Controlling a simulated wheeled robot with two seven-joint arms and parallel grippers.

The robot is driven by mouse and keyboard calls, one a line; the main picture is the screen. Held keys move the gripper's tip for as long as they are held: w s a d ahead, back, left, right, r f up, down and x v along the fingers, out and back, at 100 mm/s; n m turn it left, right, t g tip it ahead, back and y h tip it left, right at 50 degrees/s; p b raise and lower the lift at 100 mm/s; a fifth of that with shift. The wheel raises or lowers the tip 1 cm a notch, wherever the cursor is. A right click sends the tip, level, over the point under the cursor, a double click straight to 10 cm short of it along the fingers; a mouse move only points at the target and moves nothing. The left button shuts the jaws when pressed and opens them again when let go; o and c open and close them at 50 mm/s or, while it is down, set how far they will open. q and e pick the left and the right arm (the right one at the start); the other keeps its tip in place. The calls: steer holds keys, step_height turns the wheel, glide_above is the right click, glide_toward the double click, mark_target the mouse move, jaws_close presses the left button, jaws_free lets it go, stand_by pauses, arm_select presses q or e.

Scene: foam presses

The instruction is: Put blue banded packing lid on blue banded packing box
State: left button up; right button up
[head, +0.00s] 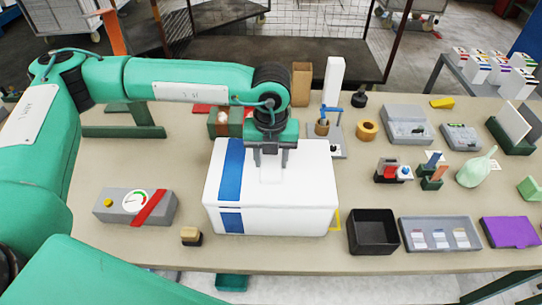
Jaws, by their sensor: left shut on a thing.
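The blue banded packing lid (305,180) is a white slab with a blue band across its left part. My left gripper (273,160) points down at the middle of the lid and is shut on its raised white grip. The blue banded packing box (285,222) is white, with a blue band on the left of its front face. The lid lies level over the box, with its band in line with the box's band. I cannot tell whether the lid touches the rim all round. The box's inside is hidden. My right gripper is not in view.
A grey gauge unit (133,206) with a red stripe stands left of the box, and a small black and yellow block (191,237) lies near the front edge. A black open bin (374,232) and a grey tray (440,235) stand to the right. Small fixtures stand behind.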

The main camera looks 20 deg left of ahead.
arm_select(q)
steer(key=o, duration=1)
steer(key=shift+o, duration=0.2)
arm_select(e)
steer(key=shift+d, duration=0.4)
arm_select(q)
steer(key=shift+r, duration=0.1)
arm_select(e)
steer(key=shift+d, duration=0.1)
